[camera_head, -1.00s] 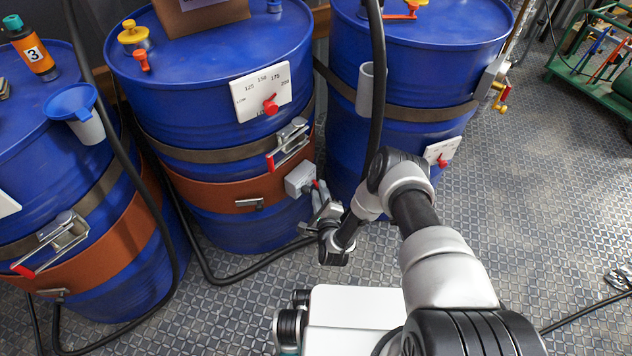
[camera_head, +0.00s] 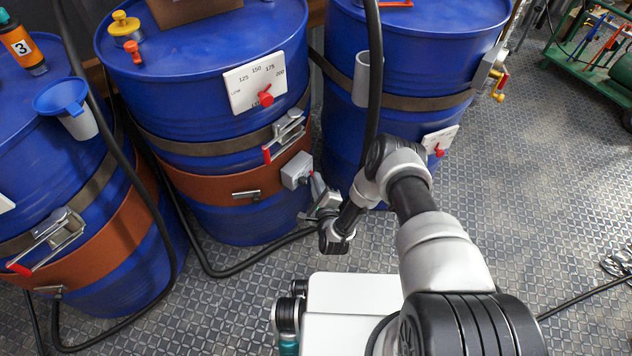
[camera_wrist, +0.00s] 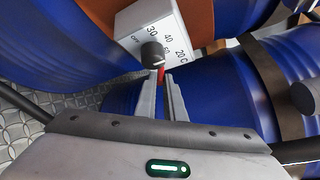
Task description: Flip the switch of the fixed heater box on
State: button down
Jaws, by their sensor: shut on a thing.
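The heater box (camera_head: 297,171) is a small grey box fixed to the brown band of the middle blue drum. In the wrist view the heater box (camera_wrist: 158,18) shows a pale face marked OFF, 30, 40, 60 and 20 C. A dark round knob (camera_wrist: 152,53) with a red switch lever (camera_wrist: 161,74) sits on that face. My gripper (camera_head: 318,188) is in front of the box. In the wrist view my gripper (camera_wrist: 163,82) is shut on the red lever, most of which the fingers hide. The switch's exact setting cannot be read.
The middle drum (camera_head: 205,75) carries a white dial plate (camera_head: 255,82) and a latch (camera_head: 285,135) above the box. Another drum (camera_head: 425,60) stands close on the right. A black hose (camera_head: 225,272) runs along the floor. Patterned floor (camera_head: 530,200) is open to the right.

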aim_at(312, 170)
jog(key=shift+w+d+n+g+y, duration=0.45)
jog(key=shift+n+g+y, duration=0.7)
jog(key=shift+n+y, duration=0.35)
jog(key=shift+w+d+n+g+y, duration=0.45)
jog(key=shift+n+g+y, duration=0.65)
jog(key=shift+n+y, duration=0.35)
jog(key=shift+w+d+n+g+y, duration=0.35)
jog(key=shift+w+n+g+y, duration=0.2)
jog(key=shift+n+g+y, duration=0.9)
jog(key=shift+y, duration=0.4)
jog(key=c, duration=1.8)
grip_release()
jog(key=shift+c, duration=0.2)
jog(key=shift+d, duration=0.1)
jog(key=p+v, duration=0.2)
jog(key=v, duration=1.5)
jog(key=shift+s+p, duration=0.2)
jog(key=shift+p, duration=0.1)
